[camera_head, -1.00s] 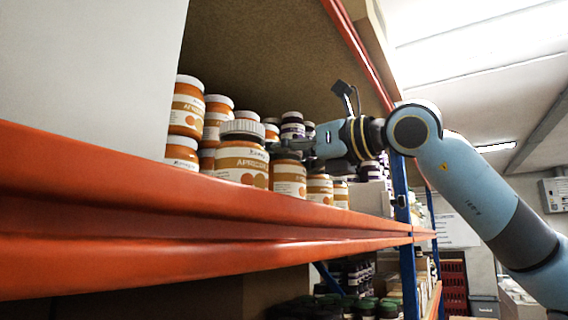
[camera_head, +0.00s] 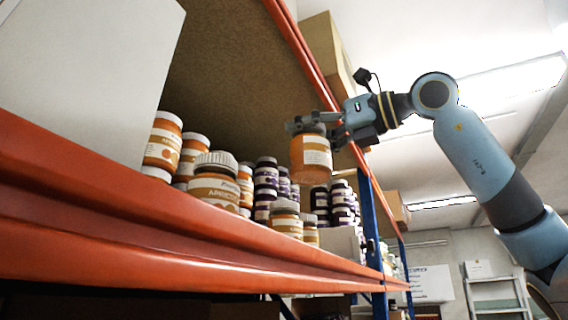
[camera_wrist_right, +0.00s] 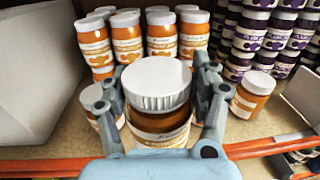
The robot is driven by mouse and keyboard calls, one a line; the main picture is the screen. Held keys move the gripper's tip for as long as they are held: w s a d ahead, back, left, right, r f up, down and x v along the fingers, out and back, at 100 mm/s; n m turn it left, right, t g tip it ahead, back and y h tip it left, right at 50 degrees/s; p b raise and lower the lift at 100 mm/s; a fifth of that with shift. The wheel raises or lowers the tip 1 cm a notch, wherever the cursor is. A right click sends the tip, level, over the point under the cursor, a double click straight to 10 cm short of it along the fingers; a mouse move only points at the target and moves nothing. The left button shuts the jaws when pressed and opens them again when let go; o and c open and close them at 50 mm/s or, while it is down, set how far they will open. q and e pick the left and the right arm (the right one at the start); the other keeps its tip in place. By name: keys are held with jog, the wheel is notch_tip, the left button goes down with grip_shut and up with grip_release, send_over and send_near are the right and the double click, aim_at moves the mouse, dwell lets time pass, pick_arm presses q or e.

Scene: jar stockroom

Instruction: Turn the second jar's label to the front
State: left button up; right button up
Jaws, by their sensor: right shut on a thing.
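My right gripper (camera_head: 312,122) is shut on the second jar (camera_head: 316,152), an orange jar, and holds it raised above the shelf (camera_head: 195,234). A white text panel of its label faces the head camera. In the right wrist view my right gripper (camera_wrist_right: 156,88) has a finger on each side of the jar (camera_wrist_right: 160,122); its white ribbed lid is seen from above and much of its label is hidden. The first jar, the apricot jar (camera_head: 215,190), stands at the shelf front to the left, its fruit label outward. My left gripper is out of view.
Smaller apricot jars (camera_head: 287,222) stand to the right on the shelf front. Rows of apricot jars (camera_wrist_right: 127,40) and dark purple-labelled jars (camera_wrist_right: 247,35) stand behind. A white box (camera_head: 85,65) blocks the left. The shelf's orange front edge and upper beam (camera_head: 297,45) are close.

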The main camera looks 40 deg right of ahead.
jog(key=shift+s+d+r, duration=0.45)
jog(key=shift+s+r, duration=0.05)
jog(key=shift+s, duration=0.2)
jog(key=shift+r, duration=0.1)
